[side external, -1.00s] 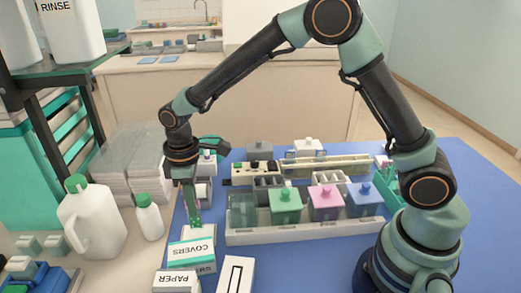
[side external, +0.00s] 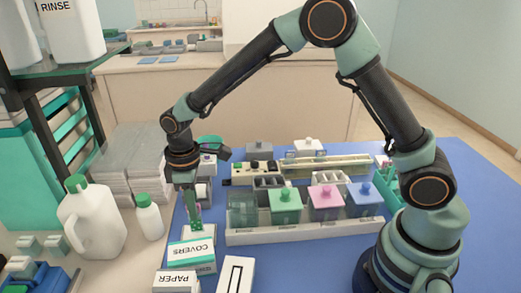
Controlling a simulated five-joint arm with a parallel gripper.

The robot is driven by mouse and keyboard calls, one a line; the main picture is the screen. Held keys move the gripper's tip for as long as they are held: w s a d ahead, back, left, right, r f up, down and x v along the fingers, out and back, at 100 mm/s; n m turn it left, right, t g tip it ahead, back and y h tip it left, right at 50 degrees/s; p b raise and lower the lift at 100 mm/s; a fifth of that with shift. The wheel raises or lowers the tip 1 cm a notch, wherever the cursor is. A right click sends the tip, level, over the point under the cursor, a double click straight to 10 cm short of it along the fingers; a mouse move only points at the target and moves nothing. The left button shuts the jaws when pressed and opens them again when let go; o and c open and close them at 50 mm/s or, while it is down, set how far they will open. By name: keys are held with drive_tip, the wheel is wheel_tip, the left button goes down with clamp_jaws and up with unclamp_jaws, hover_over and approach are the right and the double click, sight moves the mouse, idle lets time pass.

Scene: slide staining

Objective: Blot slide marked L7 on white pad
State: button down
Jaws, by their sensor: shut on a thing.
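My gripper (side external: 194,226) points down at the left of the blue mat, just behind the white and teal COVERS box (side external: 192,252). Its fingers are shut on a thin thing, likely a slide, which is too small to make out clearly. No L7 mark can be read. A flat white piece with a black rectangle outline (side external: 236,274) lies at the front, right of the PAPER box (side external: 176,282). I cannot tell whether it is the white pad.
A white rack with green (side external: 285,205), pink (side external: 325,200) and blue (side external: 364,197) lidded jars stands right of my gripper. A white jug (side external: 92,222) and small bottle (side external: 149,217) stand left. The mat's front right (side external: 305,268) is clear.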

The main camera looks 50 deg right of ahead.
drive_tip(key=shift+f, duration=0.6)
idle(2.7)
drive_tip(key=shift+r, duration=0.1)
drive_tip(key=shift+r, duration=3)
